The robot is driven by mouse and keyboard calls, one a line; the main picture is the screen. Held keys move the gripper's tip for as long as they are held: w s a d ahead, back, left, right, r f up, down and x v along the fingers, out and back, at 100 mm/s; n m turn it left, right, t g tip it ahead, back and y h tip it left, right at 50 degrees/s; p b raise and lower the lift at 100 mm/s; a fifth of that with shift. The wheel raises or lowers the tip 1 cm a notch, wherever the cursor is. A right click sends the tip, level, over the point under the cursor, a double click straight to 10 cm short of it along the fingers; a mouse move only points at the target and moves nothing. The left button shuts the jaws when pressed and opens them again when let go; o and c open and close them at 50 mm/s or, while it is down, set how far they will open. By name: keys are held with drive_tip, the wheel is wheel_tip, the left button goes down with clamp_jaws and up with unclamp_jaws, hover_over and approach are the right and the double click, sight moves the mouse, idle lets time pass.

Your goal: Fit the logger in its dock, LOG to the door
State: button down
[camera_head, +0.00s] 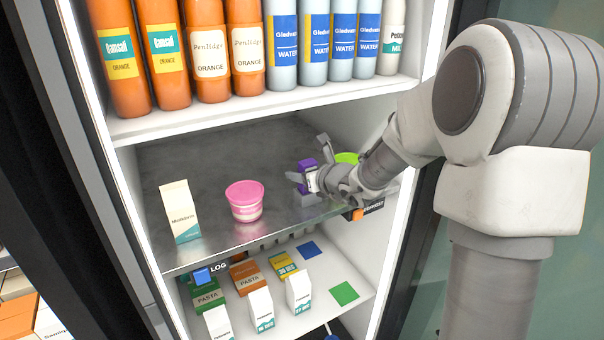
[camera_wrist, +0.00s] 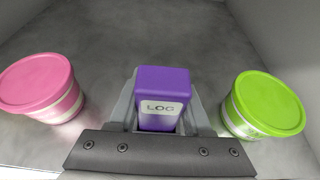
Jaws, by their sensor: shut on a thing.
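The purple logger (camera_head: 307,168) is on the middle shelf of the open cooler. My gripper (camera_head: 311,176) reaches in from the right and is shut on it. In the wrist view the logger (camera_wrist: 162,84) stands between the two grey fingers, its white LOG label facing the camera and reading upright. A small greyish block (camera_head: 308,198) shows just below the logger in the head view; I cannot tell whether it is the dock or whether they touch.
A pink-lidded tub (camera_head: 245,198) stands left of the logger, a green-lidded tub (camera_wrist: 265,105) close on its right. A white carton (camera_head: 180,210) stands farther left. Bottles fill the upper shelf (camera_head: 270,109). The shelf behind the logger is clear.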

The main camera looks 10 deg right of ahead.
drive_tip(key=shift+f+b, duration=1.05)
drive_tip(key=shift+b, duration=0.65)
idle(1.2)
idle(0.5)
drive_tip(key=c, duration=0.5)
unclamp_jaws()
drive_tip(key=shift+r, duration=0.15)
drive_tip(key=shift+r+p, duration=0.7)
drive_tip(key=shift+r, duration=0.25)
drive_tip(key=o, duration=0.5)
